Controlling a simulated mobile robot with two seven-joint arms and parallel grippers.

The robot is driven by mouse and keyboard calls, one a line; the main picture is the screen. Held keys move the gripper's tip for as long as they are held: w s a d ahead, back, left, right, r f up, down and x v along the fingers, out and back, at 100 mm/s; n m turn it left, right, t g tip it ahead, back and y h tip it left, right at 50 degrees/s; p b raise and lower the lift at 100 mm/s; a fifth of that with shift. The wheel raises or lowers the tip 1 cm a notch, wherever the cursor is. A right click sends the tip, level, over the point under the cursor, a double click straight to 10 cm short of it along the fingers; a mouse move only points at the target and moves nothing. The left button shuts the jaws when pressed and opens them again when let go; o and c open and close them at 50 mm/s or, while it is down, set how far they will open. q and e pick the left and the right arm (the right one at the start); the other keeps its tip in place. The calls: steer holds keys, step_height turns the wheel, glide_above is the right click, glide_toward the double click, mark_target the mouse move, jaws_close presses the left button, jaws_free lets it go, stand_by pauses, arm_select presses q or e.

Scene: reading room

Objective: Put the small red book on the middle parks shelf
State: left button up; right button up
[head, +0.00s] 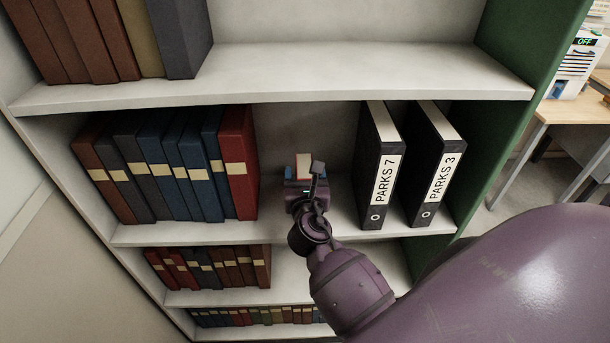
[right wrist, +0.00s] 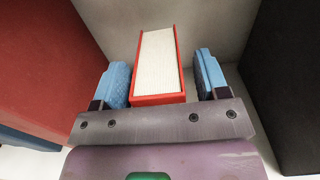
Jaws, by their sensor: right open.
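The small red book (head: 303,160) stands upright on the middle shelf (head: 335,222), in the gap between a row of books and the binder marked PARKS 7 (head: 378,170). In the right wrist view the book (right wrist: 157,65) shows white pages edged by red covers. My right gripper (head: 304,174) reaches into that gap. Its blue-padded fingers (right wrist: 162,78) are open, one on each side of the book. A clear gap shows at the right finger; the left finger is close to the book, and I cannot tell whether it touches. My left gripper is not in view.
A larger red book (head: 238,165) ends the row on the left. The binder PARKS 3 (head: 435,165) stands further right, near the green side panel (head: 515,45). The upper shelf board (head: 290,82) lies above; lower shelves hold more books (head: 215,268).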

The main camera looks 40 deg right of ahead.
steer(key=b+v, duration=0.1)
steer(key=v, duration=1.1)
steer(key=s+d+f+m+g+y, duration=0.1)
steer(key=s+f+m+y, duration=0.3)
steer(key=f+m, duration=0.5)
steer(key=s+d+f+m+g+y, duration=0.1)
steer(key=s+f+m+y, duration=0.4)
steer(key=m, duration=1.4)
step_height(320, 180, down, 4)
steer(key=shift+s+f+m+g, duration=0.1)
steer(key=shift+s+m+g, duration=0.3)
steer(key=shift+g, duration=0.4)
steer(key=shift+w+d, duration=0.1)
